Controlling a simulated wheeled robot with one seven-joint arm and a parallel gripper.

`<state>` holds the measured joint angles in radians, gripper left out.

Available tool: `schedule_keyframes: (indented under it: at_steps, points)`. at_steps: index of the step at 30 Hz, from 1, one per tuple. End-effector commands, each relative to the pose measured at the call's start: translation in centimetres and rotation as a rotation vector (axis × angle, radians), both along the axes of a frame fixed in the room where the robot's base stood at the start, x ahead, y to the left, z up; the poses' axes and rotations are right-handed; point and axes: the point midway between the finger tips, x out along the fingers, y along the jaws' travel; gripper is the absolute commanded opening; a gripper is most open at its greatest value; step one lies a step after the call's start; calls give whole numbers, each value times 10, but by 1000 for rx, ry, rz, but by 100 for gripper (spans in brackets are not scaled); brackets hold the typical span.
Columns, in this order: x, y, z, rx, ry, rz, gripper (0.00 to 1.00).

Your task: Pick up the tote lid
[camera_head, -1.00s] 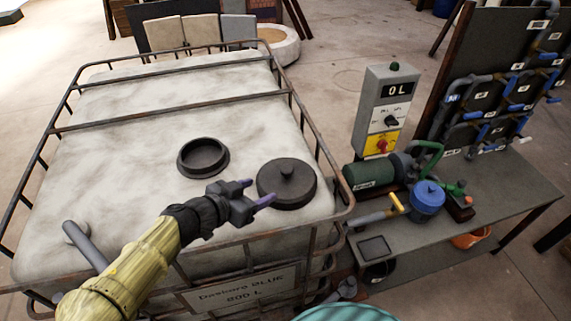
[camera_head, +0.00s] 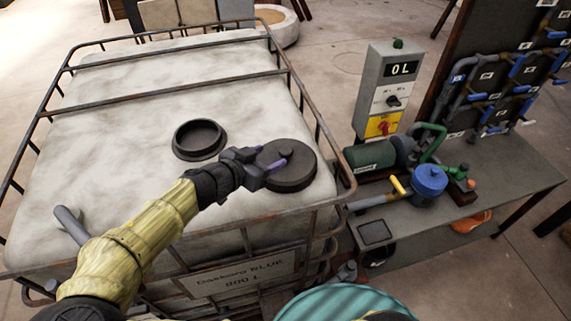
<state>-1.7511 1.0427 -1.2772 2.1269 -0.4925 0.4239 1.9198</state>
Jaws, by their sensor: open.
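The tote lid (camera_head: 294,173) is a dark round disc with a small knob in its middle. It lies flat on top of the white caged tote (camera_head: 112,137), near its right edge and to the right of the open dark filler neck (camera_head: 199,139). My gripper (camera_head: 274,172) is open at the lid's left side. I cannot tell whether the fingers touch the knob.
Rusty cage bars run over and around the tote, with a rail close right of the lid. A bench (camera_head: 470,195) at right carries a green pump (camera_head: 370,158) and a blue-lidded pot (camera_head: 429,180). A control box (camera_head: 387,95) reading 0L stands behind. A teal ribbed surface shows at bottom.

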Motion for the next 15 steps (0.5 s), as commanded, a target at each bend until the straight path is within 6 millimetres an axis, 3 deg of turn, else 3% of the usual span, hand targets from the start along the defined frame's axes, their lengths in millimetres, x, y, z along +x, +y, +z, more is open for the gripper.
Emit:
schedule_keyframes:
  at_steps: [9, 15]
  points:
    - [39, -31, -23, -1, 1, -1, 58]
    - [45, -34, -24, 0, 1, 2, 58]
